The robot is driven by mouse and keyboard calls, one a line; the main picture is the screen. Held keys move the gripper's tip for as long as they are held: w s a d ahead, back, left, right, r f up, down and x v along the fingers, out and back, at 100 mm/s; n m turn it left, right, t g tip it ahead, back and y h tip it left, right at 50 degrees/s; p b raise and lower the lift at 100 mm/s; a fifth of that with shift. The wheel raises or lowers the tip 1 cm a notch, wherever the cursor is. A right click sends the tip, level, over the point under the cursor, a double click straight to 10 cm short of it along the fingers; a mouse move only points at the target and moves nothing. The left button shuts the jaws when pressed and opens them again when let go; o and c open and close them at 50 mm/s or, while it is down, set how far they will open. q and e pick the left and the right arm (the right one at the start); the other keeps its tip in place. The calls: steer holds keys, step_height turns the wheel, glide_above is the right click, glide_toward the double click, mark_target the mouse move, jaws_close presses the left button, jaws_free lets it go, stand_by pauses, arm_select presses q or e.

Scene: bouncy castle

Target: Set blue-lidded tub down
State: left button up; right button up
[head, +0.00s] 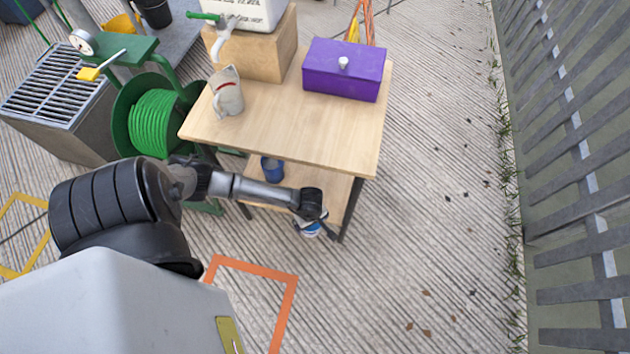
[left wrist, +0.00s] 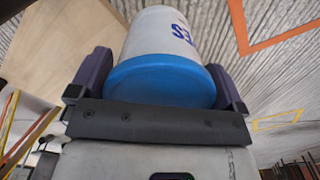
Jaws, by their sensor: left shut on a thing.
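The blue-lidded tub is a white tub with a blue lid and blue lettering. In the left wrist view the tub (left wrist: 162,70) sits between both fingers of my left gripper (left wrist: 160,82), its lid towards the palm. In the head view the gripper (head: 312,214) is shut on the tub (head: 306,229), which is mostly hidden under it. The tub is by the front right part of the wooden table (head: 300,130), near its lower shelf (head: 332,188). I cannot tell whether it touches the shelf. My right gripper is not in view.
A blue cup (head: 272,169) stands on the lower shelf. The tabletop holds a jug (head: 228,97), a purple box (head: 343,72) and a wooden box (head: 262,50). A green hose reel (head: 155,122) stands left. Orange floor tape (head: 255,268) lies in front; floor right is clear.

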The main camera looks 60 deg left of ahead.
arm_select(q)
steer(key=w+a+f+b, duration=0.1)
steer(key=w+a+b, duration=0.2)
steer(key=w+a+f+b, duration=0.1)
steer(key=w+a+b, duration=0.2)
steer(key=a, duration=0.1)
steer(key=w+a+f+b, duration=0.1)
steer(key=w+a+b, duration=0.1)
steer(key=w+a, duration=0.1)
steer(key=shift+w+a+b, duration=0.25)
steer(key=shift+a+b, duration=0.15)
steer(key=shift+a, duration=0.3)
steer(key=shift+f, duration=0.25)
steer(key=shift+s+d, duration=0.1)
steer(key=shift+f, duration=0.1)
steer(key=o, duration=0.7)
